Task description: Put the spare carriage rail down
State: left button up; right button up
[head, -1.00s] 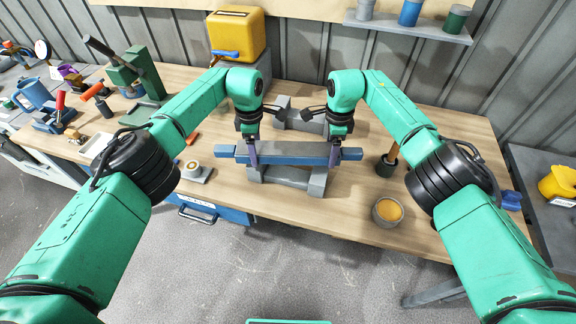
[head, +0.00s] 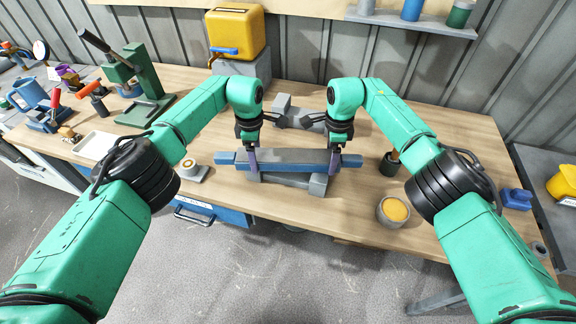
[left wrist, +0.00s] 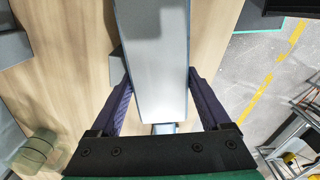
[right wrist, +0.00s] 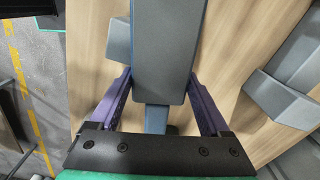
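The spare carriage rail (head: 290,158) is a long bar, grey in the middle with blue ends, lying level across the front of the bench. My left gripper (head: 252,162) is shut on it near its left end, and my right gripper (head: 335,162) near its right end. The rail fills the space between the fingers in the left wrist view (left wrist: 155,65) and the right wrist view (right wrist: 163,50). A grey support (head: 318,186) is under the rail's front side. The rail hides most of it, and I cannot tell whether they touch.
Another grey block (head: 283,103) is behind the grippers. A bowl of orange stuff (head: 394,210) stands front right, a dark pot (head: 390,165) behind it.

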pick_arm(q)
jog(key=shift+o, duration=1)
pick_arm(e)
jog(key=shift+o, duration=1)
jog(key=shift+s, duration=0.1)
pick_arm(q)
jog(key=shift+s+r, duration=0.2)
pick_arm(e)
jog(key=shift+s+r, duration=0.1)
jog(key=shift+r, duration=0.05)
pick_arm(q)
notch_tip(320, 180, up, 12)
pick_arm(e)
notch_tip(320, 180, up, 12)
